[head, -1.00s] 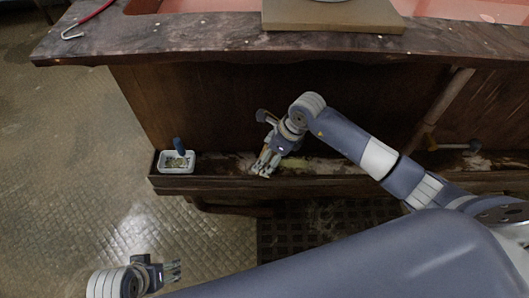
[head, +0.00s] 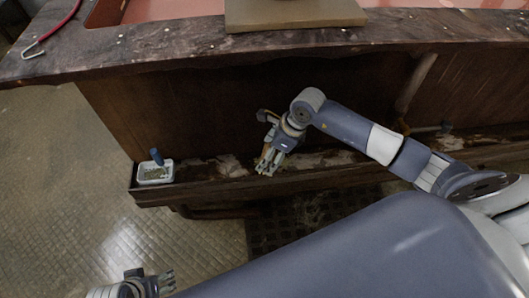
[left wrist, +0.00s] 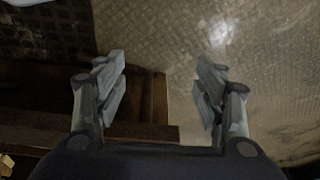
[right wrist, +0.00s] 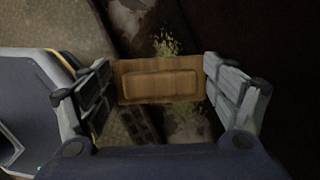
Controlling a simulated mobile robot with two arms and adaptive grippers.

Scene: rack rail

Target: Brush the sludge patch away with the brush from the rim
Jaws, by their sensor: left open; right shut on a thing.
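My right gripper (head: 266,164) reaches down over the narrow ledge along the foot of the counter. In the right wrist view its fingers (right wrist: 158,84) are shut on the brush, whose wooden back (right wrist: 160,80) spans between them. Its bristles are hidden. The sludge patch (right wrist: 165,45) shows there as yellow-green crumbs beyond the brush, with more crumbs on its near side. In the head view the patch is hard to make out beside the gripper. My left gripper (head: 168,282) is open and empty, low at the left, away from the ledge; it also shows in the left wrist view (left wrist: 162,80).
A small white tub (head: 155,173) with a blue-handled thing stands at the ledge's left end. The ledge's front rim (head: 210,190) borders the floor, where a dark grate (head: 300,212) lies. The counter top (head: 180,45) overhangs behind. A pipe (head: 415,85) comes down at right.

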